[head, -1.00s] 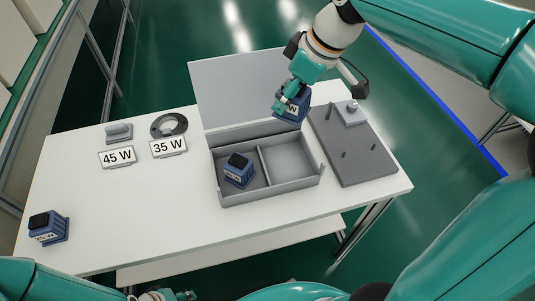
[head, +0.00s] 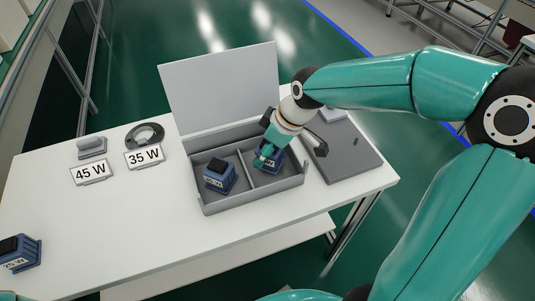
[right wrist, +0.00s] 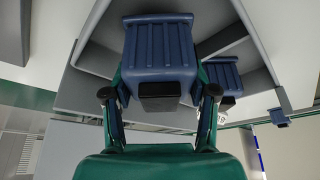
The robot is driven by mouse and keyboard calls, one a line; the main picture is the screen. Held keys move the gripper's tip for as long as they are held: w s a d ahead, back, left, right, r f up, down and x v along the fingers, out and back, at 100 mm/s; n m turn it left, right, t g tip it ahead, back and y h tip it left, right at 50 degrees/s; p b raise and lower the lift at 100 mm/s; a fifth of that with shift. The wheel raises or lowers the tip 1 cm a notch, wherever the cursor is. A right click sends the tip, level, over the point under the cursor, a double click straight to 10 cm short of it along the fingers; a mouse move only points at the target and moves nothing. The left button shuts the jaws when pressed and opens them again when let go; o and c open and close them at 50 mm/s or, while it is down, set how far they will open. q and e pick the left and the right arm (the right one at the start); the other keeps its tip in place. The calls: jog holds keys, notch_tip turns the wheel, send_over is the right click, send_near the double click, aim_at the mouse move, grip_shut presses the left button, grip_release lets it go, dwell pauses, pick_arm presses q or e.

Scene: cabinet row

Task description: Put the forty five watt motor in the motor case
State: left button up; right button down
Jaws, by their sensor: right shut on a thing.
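The grey motor case (head: 256,194) stands open on the white table, with its lid (head: 220,85) raised at the back. My right gripper (head: 266,159) is shut on a blue motor (head: 277,161) at the right compartment. The right wrist view shows this held motor (right wrist: 158,48) between the fingers (right wrist: 160,88). I cannot tell whether it touches the compartment floor, and its label is unreadable. Another blue motor (head: 219,177) sits in the left compartment, beyond the divider. A third blue motor (head: 20,253) stands at the table's front left. My left gripper is out of view.
A 45 W sign (head: 91,172) and a 35 W sign (head: 144,156) stand at the back left, before a grey part (head: 91,147) and a dark ring (head: 145,134). A grey plate (head: 345,160) lies right of the case. The table's front middle (head: 130,235) is clear.

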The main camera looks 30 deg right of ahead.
jog(key=shift+f, duration=1)
jog(key=shift+f, duration=0.1)
jog(key=shift+c, duration=1.6)
grip_release()
jog(key=shift+s+d+r, duration=0.1)
jog(key=shift+r, duration=0.5)
jog(key=p+v, duration=0.1)
jog(key=v, duration=1)
jog(key=shift+p, duration=0.3)
jog(key=shift+s+f, duration=0.1)
